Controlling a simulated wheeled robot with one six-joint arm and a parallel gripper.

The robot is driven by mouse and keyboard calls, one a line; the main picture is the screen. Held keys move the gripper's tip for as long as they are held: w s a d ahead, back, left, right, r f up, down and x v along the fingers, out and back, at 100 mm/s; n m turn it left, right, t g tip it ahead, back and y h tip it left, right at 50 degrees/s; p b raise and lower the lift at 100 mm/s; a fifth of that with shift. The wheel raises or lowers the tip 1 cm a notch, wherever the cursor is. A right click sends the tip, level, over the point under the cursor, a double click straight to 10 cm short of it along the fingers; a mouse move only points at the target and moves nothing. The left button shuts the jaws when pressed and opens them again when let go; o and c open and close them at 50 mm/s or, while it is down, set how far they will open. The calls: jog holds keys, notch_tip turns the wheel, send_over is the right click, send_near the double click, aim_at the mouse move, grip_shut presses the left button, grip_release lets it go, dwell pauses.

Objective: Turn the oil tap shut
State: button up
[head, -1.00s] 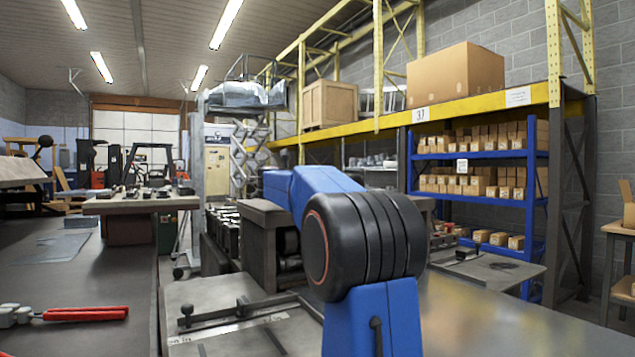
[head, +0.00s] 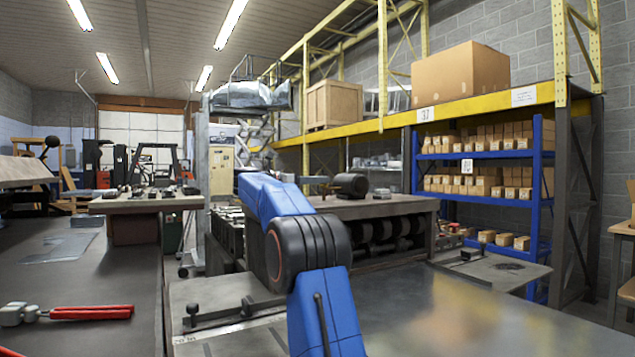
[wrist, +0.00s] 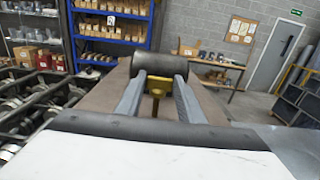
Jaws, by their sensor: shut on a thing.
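The oil tap (wrist: 156,88) is a small yellow, brass-like piece between the two grey fingers of my gripper (wrist: 160,80) in the wrist view. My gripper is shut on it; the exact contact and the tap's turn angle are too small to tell. Just beyond the fingertips lies a dark cylinder (wrist: 153,64), which also shows in the head view (head: 351,184) on top of a bench. In the head view my blue arm reaches toward this cylinder, and the tap itself cannot be made out there.
The bench (head: 385,206) under the cylinder has dark rollers below its top. A metal table (head: 470,315) fills the front right. Red-handled pliers (head: 90,312) lie on the left table. Blue shelves with boxes (head: 480,155) stand behind.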

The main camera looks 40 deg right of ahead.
dwell(0.4)
jog(key=o, duration=1.1)
jog(key=shift+c, duration=0.2)
jog(key=shift+a, duration=0.1)
jog(key=v, duration=1.7)
jog(key=shift+w+a, duration=0.1)
